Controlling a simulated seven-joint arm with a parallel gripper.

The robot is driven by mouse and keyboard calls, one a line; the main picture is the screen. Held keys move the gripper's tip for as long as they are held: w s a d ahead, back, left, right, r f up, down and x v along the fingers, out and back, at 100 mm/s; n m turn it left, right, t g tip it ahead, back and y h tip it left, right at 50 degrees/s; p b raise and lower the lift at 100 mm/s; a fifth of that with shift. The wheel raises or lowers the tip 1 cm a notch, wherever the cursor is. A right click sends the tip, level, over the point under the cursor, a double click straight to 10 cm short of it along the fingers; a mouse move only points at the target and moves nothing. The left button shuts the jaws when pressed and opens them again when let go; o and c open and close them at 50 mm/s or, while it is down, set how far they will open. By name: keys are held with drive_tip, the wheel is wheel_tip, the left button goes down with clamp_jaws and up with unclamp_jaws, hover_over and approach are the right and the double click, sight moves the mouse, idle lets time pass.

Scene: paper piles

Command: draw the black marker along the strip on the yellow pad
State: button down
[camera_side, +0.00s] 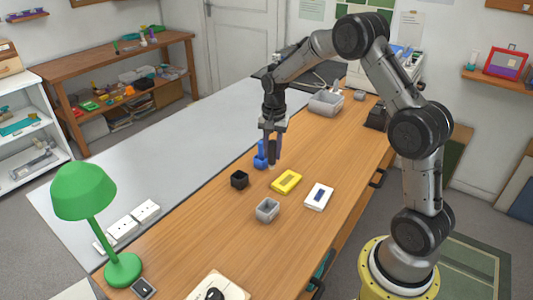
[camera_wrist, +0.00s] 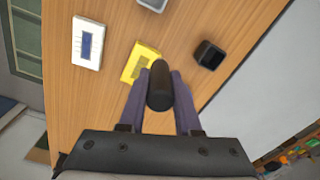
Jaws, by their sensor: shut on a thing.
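The yellow pad (camera_side: 286,182) lies flat on the wooden table, with a darker strip on its face. It also shows in the wrist view (camera_wrist: 131,71), partly covered by my gripper and the marker. My gripper (camera_side: 272,146) points down and is shut on the black marker (camera_wrist: 160,86), a dark cylinder between the two fingers. In the side view the marker (camera_side: 272,157) hangs upright to the upper left of the pad, apart from it. Its exact height over the table is hard to tell.
A blue upright object (camera_side: 260,160) stands close beside the marker. A black cup (camera_side: 239,180), a grey container (camera_side: 267,210) and a white pad with a blue strip (camera_side: 318,197) surround the yellow pad. A green lamp (camera_side: 85,195) stands at the near left.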

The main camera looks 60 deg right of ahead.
drive_tip(key=s+d+f+m, duration=0.1)
drive_tip(key=d+f, duration=0.2)
drive_tip(key=d, duration=0.2)
drive_tip(key=shift+s+d, duration=0.15)
drive_tip(key=shift+s, duration=0.15)
drive_tip(key=shift+f, duration=2.2)
drive_tip(key=shift+f, duration=0.85)
idle(1.8)
drive_tip(key=shift+d, duration=0.15)
drive_tip(key=shift+d, duration=0.45)
drive_tip(key=shift+a, duration=1.15)
idle(0.4)
